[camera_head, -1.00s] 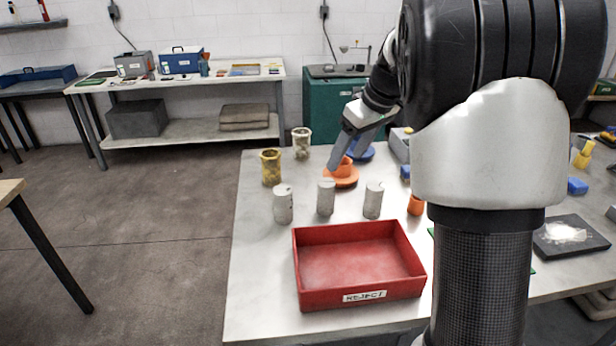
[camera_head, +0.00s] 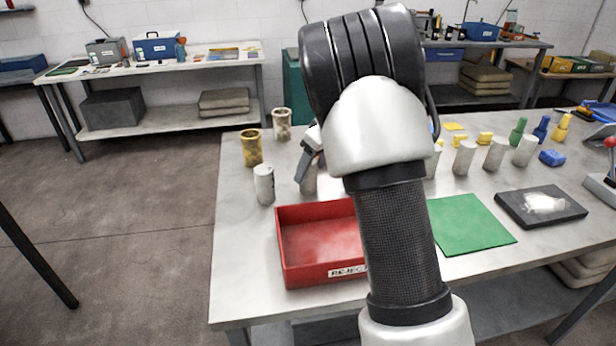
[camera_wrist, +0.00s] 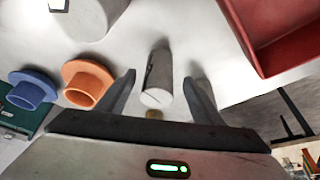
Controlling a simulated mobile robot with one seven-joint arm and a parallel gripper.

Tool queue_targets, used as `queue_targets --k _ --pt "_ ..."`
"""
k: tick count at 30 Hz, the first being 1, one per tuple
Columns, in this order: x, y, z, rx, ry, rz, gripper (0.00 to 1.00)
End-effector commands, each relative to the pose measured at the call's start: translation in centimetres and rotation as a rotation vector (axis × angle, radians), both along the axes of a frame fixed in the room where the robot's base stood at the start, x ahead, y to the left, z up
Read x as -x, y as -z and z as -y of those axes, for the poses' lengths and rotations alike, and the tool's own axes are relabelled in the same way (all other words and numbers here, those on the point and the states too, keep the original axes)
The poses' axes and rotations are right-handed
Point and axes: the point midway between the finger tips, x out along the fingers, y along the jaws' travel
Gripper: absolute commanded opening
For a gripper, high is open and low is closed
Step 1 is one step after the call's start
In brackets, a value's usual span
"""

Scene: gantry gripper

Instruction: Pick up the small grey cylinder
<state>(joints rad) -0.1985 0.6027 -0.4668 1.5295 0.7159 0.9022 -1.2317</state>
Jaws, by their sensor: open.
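A small grey cylinder (camera_wrist: 158,78) with a dark mark on its side shows between the two fingers of my gripper (camera_wrist: 160,92) in the wrist view. The fingers are open, one on each side, with a visible gap to the cylinder on the left. In the head view my gripper (camera_head: 309,172) is at a grey cylinder (camera_head: 309,184) behind the red tray, partly hidden by the gripper and my arm. Another grey cylinder (camera_head: 264,185) stands upright to its left. I cannot tell whether a finger touches the cylinder.
The red REJECT tray (camera_head: 300,272) is close in front; its wall also shows in the wrist view (camera_wrist: 262,45). Orange (camera_wrist: 88,82) and blue (camera_wrist: 32,90) flanged parts lie left in the wrist view. Yellowish (camera_head: 252,148) and pale (camera_head: 282,124) cylinders stand behind. Several grey cylinders stand at right.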

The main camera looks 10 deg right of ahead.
Motion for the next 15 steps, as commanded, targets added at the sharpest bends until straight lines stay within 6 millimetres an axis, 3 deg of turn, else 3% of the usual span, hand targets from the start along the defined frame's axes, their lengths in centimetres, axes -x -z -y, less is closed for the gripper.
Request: queue_targets --k 6,15 --pt "-1.1 3.2 -0.7 0.001 -0.003 -0.003 0.61" --pt "-1.5 4.1 -0.9 0.001 0.000 -0.001 0.61"
